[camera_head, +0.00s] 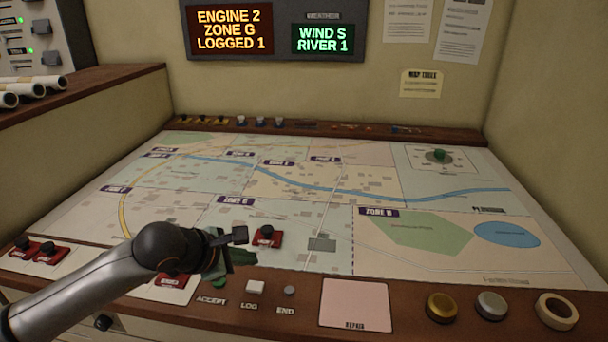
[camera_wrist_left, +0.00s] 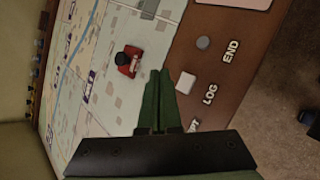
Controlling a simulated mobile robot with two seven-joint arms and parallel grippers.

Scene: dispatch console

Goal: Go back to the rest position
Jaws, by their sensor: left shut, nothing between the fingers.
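My left gripper (camera_head: 240,259) is low over the front edge of the map table, with its arm coming in from the lower left. Its green fingers are shut with nothing between them; they also show in the left wrist view (camera_wrist_left: 160,90). A red engine piece with a black knob (camera_head: 267,237) stands on the map just beyond the fingertips, apart from them. It also shows in the left wrist view (camera_wrist_left: 127,62). The white LOG button (camera_head: 255,287) is just to the right of the fingers. My right gripper is not in view.
The map board (camera_head: 440,190) fills the table. More red pieces (camera_head: 52,254) stand at the front left. The END button (camera_head: 289,291), a pink REPAIR pad (camera_head: 355,303) and round discs (camera_head: 491,305) lie along the front rail. A wall display (camera_head: 275,30) reads ENGINE 2 ZONE G LOGGED 1.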

